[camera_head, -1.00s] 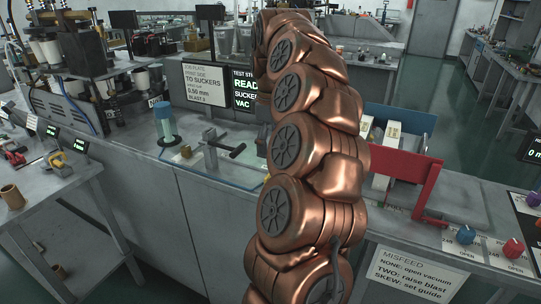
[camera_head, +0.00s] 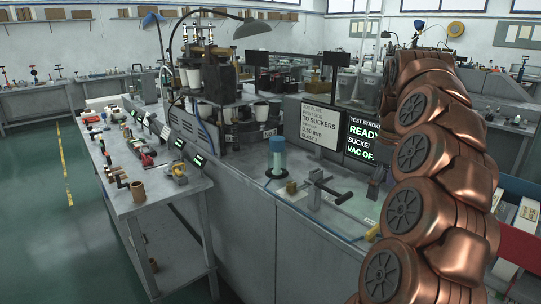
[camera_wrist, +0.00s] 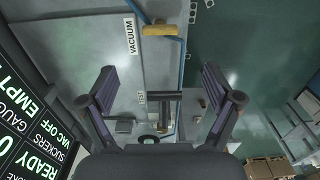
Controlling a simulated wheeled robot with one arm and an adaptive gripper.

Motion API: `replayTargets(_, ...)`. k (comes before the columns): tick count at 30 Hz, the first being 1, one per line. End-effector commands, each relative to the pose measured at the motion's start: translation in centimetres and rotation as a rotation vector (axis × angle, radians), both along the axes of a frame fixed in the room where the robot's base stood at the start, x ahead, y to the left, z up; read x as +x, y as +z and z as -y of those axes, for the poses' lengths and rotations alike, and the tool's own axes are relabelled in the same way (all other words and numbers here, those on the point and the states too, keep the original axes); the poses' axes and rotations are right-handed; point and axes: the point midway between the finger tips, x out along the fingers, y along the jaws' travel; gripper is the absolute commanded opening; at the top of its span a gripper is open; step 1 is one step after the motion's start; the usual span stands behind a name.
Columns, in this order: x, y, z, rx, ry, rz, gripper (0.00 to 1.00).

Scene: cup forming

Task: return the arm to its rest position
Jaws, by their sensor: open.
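My copper-coloured arm (camera_head: 440,170) rises along the right side of the head view, in front of the bench. My gripper is out of sight in the head view, hidden past the upper end of the arm. In the wrist view my gripper (camera_wrist: 166,92) shows with its two purple-grey fingers spread apart and nothing between them. Below and beyond the fingers are a grey surface with a VACUUM label (camera_wrist: 131,36), a yellow handle (camera_wrist: 159,30) and green floor.
A screen reading READY and VAC OFF (camera_head: 362,140) stands just left of my arm. The forming machine (camera_head: 210,85) with white cups stands on the bench. A tool-strewn table (camera_head: 150,200) is at left. Green floor (camera_head: 40,220) is open at far left.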

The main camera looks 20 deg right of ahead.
Motion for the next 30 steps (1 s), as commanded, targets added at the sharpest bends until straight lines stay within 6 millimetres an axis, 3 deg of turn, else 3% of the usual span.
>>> replayTargets(5,0.1,0.1,-0.5,0.0,0.005,0.0,0.9)
replayTargets(8,0.4,0.3,-2.1,-0.001,0.02,0.003,0.9)
replayTargets(14,0.6,0.4,-8.7,-0.001,0.064,0.004,0.9)
replayTargets(20,-0.8,-0.4,-15.5,0.002,0.081,-0.005,0.9)
replayTargets(30,-6.7,-3.4,-24.9,0.0,0.038,-0.046,0.9)
